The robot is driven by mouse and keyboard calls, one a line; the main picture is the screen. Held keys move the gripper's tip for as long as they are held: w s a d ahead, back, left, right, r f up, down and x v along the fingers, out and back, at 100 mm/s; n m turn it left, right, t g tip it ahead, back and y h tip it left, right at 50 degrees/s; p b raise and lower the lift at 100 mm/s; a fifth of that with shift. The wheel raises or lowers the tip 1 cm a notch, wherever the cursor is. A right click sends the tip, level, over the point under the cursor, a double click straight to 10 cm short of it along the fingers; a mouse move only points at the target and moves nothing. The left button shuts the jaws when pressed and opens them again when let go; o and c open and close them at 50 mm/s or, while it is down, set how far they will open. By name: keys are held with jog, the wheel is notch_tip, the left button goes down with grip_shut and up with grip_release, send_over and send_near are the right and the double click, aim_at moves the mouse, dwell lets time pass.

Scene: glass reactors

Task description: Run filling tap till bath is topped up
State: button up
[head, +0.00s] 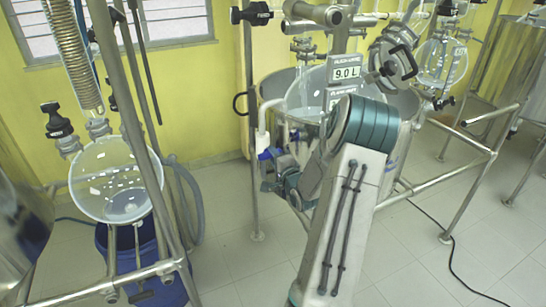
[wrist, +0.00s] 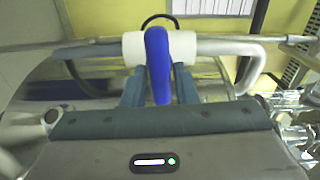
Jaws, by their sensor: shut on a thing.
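The filling tap's blue lever (wrist: 158,65) stands upright between the two fingers of my gripper (wrist: 160,85), which is shut on it in the wrist view. The tap's white body (wrist: 133,46) sits on a metal pipe behind the lever. In the head view, a bit of blue (head: 265,154) shows at the tap below a white pipe (head: 262,118), and my arm hides most of the gripper. The steel bath (head: 271,90) stands behind my arm with a glass vessel (head: 303,95) in it. A display (head: 346,72) above it reads 9.0 L. The water level cannot be made out.
A second display (head: 340,97) is partly covered by my arm. A round glass flask (head: 115,180) hangs in a metal frame at left, above a blue bucket (head: 125,240). Steel rails (head: 465,140) stand at right. A black cable (head: 455,270) crosses the tiled floor.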

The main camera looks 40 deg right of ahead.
jog(key=shift+m, duration=0.5)
jog(key=o, duration=0.9)
jog(key=shift+c, duration=0.2)
jog(key=b+v, duration=0.2)
jog(key=v, duration=1.1)
jog(key=shift+s+a+b, duration=0.15)
jog(key=shift+s+b, duration=0.15)
jog(key=shift+s, duration=0.05)
